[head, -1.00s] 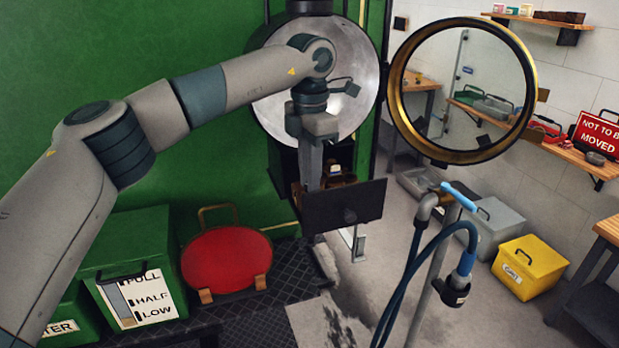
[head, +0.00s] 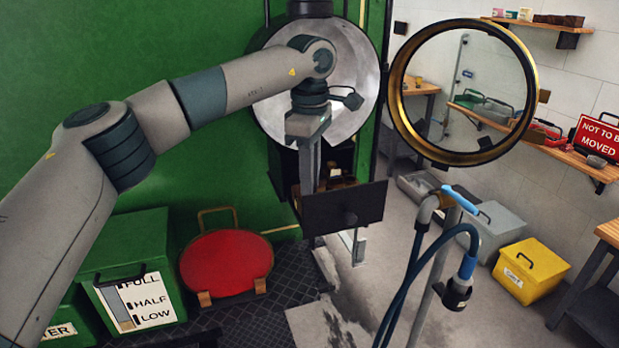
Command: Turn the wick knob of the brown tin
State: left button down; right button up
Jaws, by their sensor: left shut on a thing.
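My left gripper (head: 311,186) points down into an open black drawer (head: 344,207) below the round lamp housing (head: 342,62). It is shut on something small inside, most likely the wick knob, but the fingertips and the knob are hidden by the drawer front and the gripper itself. A bit of brown, brassy surface, probably the brown tin (head: 342,183), shows just right of the fingers, behind the drawer front. The rest of the tin is hidden. My right gripper is not in view.
The lamp's brass-rimmed glass door (head: 398,100) stands open to the right. A hose stand (head: 432,270) with a blue handle stands in front. A red disc (head: 227,262) and a green box (head: 130,255) are at lower left. A yellow box (head: 530,268) is on the floor.

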pick_arm(q)
jog(key=shift+m, duration=0.6)
jog(key=c, duration=1.6)
grip_release()
jog(key=shift+r, duration=0.1)
jog(key=shift+r, duration=0.45)
notch_tip(320, 180, up, 16)
jog(key=shift+s+r+b, duration=0.1)
jog(key=shift+r+b, duration=0.1)
jog(key=shift+b, duration=0.75)
